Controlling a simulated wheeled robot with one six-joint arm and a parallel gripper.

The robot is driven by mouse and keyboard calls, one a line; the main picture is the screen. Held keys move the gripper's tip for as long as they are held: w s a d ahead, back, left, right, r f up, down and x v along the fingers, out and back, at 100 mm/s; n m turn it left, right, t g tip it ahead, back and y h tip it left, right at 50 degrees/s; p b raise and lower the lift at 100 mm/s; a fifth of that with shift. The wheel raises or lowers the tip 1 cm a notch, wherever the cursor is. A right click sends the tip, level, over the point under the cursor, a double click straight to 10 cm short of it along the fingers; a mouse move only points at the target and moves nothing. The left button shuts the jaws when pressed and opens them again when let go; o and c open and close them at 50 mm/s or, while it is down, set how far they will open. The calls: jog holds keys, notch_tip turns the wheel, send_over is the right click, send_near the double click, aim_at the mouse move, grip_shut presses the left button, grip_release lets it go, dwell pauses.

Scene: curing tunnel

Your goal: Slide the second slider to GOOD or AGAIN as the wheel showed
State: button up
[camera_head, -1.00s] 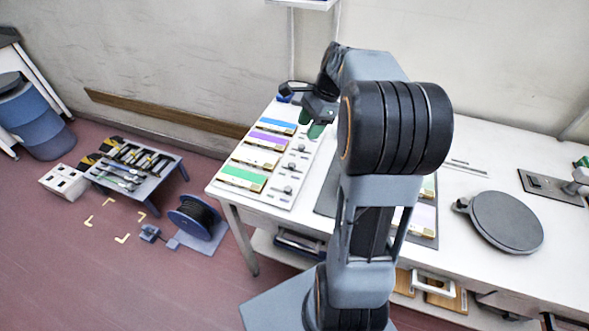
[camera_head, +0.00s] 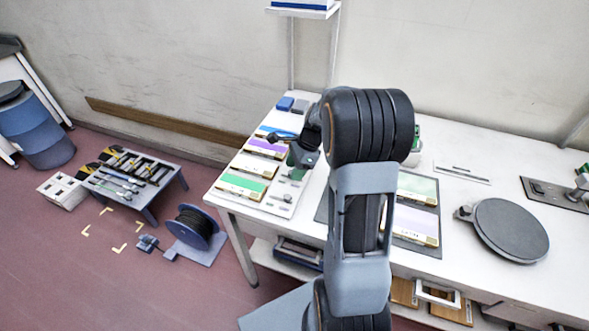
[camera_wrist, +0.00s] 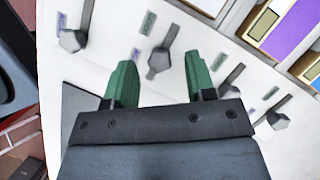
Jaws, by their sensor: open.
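The white slider board (camera_head: 279,209) lies on the left end of the bench, with coloured strips on its left and grey sliders on its right. In the wrist view, several slider knobs stand in slots. One grey knob (camera_wrist: 158,62) sits between and slightly beyond my fingertips, with a gap to each. Another knob (camera_wrist: 72,41) is to the left, and one (camera_wrist: 278,121) is to the right. Small green and purple marks flank the slots, too small to read. My gripper (camera_wrist: 161,72), with green fingers, is open and empty; in the head view (camera_head: 297,157) it hovers over the board's right side.
A dark round disc (camera_head: 510,229) is on the right. Blue blocks (camera_head: 285,103) stand behind the board.

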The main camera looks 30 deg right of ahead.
jog(key=shift+a+f, duration=0.15)
jog(key=shift+f, duration=0.15)
grip_shut()
dwell(0.4)
